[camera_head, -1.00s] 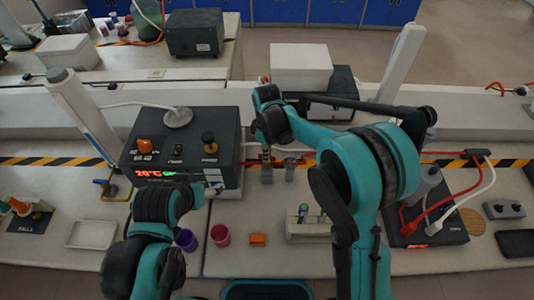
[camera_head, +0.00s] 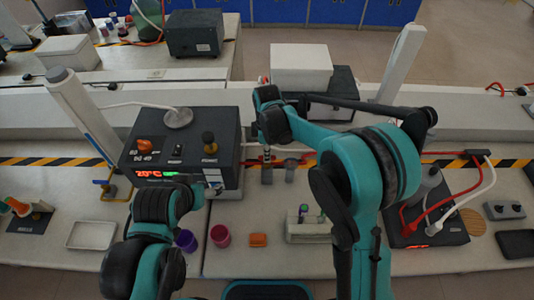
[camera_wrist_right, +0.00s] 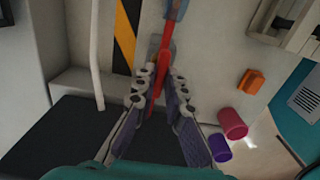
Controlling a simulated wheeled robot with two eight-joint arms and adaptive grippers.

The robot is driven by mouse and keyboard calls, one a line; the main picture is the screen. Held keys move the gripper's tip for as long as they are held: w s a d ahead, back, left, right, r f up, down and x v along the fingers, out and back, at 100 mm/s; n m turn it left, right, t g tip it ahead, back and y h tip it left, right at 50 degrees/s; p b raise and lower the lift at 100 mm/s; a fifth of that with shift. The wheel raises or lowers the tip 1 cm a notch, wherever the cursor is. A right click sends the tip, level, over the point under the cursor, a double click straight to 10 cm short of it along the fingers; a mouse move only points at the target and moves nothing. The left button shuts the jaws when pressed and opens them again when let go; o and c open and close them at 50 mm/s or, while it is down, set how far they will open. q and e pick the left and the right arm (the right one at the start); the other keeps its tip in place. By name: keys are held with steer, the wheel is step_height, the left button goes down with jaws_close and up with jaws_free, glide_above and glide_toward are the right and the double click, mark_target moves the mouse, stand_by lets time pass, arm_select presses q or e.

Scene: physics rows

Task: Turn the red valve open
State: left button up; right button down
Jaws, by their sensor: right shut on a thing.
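The red valve handle (camera_wrist_right: 166,60) is a long red lever in the right wrist view, running from a blue-grey fitting at the top down between my fingers. My right gripper (camera_wrist_right: 159,88) is shut on this lever, with a finger on each side. In the head view my right gripper (camera_head: 267,168) points down just right of the black control box, and the valve is small and largely hidden there. My left arm is at lower left, its gripper (camera_head: 213,186) in front of the box; its jaw opening cannot be made out.
The black control box (camera_head: 225,125) with a lit display stands left of my right gripper. A pink cup (camera_head: 220,236), a purple cup (camera_head: 186,240) and an orange block (camera_head: 258,240) are on the front bench. A tube rack (camera_head: 308,230) stands right of them.

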steer(key=c, duration=1.6)
jaws_free()
steer(key=shift+r, duration=0.1)
step_height(320, 180, up, 12)
steer(key=shift+f, duration=0.1)
